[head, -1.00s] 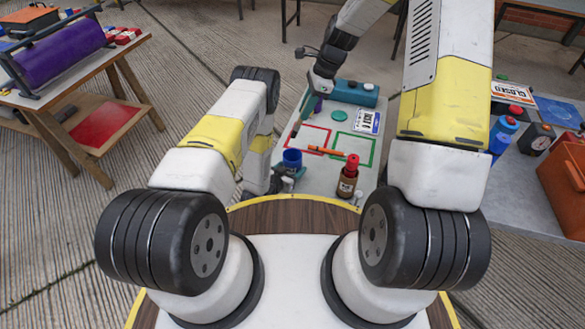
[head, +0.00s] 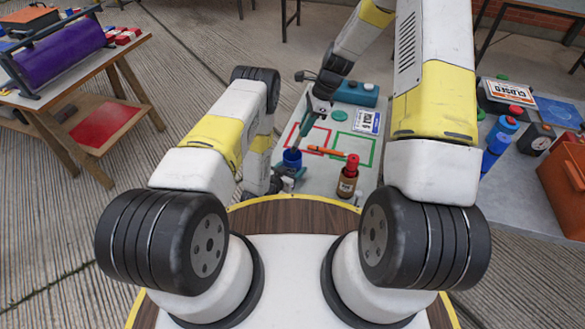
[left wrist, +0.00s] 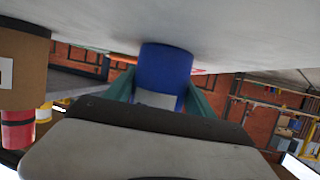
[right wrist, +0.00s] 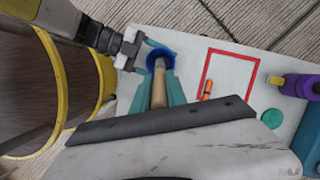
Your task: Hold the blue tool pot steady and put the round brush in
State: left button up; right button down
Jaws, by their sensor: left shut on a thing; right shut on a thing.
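The blue tool pot (head: 291,157) stands near the front left of the small table. My left gripper (head: 285,172) is shut on it; the left wrist view shows the pot (left wrist: 166,68) between the teal fingers. My right gripper (head: 318,106) is shut on the round brush (right wrist: 159,88), beyond and above the pot. In the right wrist view the brush's far end overlaps the opening of the pot (right wrist: 164,53). I cannot tell how deep that end is. In the head view the brush is thin and partly hidden by the gripper.
A brown bottle with a red cap (head: 348,180) stands right of the pot. An orange marker (head: 326,151) lies across the red and green outlines. A teal box (head: 357,93) and a label card (head: 366,121) are at the back. A purple object (right wrist: 301,87) shows in the right wrist view.

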jog(key=shift+f, duration=2.65)
jog(key=c, duration=1.3)
grip_release()
jog(key=shift+o, duration=0.2)
jog(key=shift+r, duration=0.1)
jog(key=v, duration=1.1)
jog(key=shift+d+r, duration=0.15)
jog(key=shift+r, duration=0.25)
